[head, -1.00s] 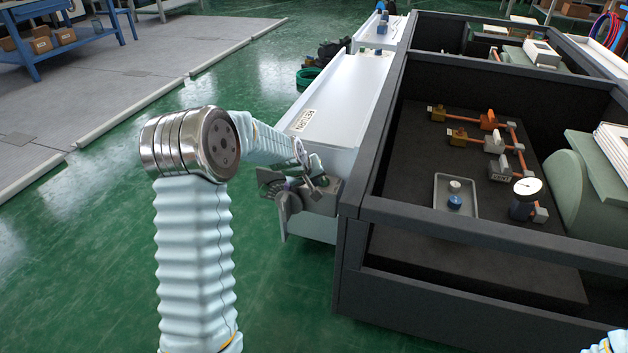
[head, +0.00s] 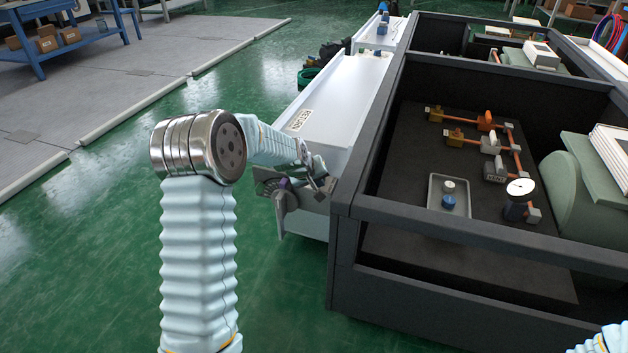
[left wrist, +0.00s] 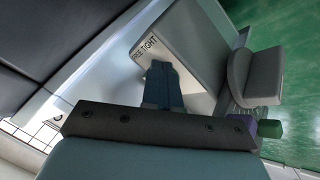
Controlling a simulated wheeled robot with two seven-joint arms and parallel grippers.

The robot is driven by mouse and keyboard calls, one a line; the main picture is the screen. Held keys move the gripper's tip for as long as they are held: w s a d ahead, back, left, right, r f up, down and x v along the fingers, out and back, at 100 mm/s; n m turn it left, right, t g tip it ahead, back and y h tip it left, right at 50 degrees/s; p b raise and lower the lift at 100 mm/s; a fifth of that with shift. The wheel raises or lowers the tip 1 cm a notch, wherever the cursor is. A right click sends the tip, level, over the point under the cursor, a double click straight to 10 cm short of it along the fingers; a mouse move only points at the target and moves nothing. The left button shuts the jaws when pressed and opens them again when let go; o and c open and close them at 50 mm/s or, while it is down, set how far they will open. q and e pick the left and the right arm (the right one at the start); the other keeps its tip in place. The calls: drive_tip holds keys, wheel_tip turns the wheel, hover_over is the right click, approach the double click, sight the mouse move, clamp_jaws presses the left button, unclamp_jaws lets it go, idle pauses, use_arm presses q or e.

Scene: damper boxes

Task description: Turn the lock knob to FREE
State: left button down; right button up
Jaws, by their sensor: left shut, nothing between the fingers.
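A plate with the words FREE and TIGHT (left wrist: 148,45) shows in the left wrist view, at the end of a pale box. My left gripper (left wrist: 162,82) is shut and empty, its fingertips over the lower part of this plate, just below the lettering. I cannot tell whether they touch anything. No lock knob shows clearly; the fingers may hide it. In the head view my left arm reaches to the near end of the white RETURN box (head: 345,90), where the wrist and the grey fittings overlap. My right gripper is out of view.
A grey rounded part (left wrist: 252,78) stands right of the plate, with purple and green blocks (left wrist: 256,128) below it. A dark-framed box (head: 400,215) with valves, a gauge (head: 521,187) and a tray lies to the right. Green floor is clear to the left.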

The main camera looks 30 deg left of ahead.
use_arm(q)
drive_tip(key=shift+w+d, duration=0.4)
drive_tip(key=shift+d, duration=0.15)
drive_tip(key=shift+w+d, duration=0.1)
drive_tip(key=shift+w, duration=0.15)
idle(0.6)
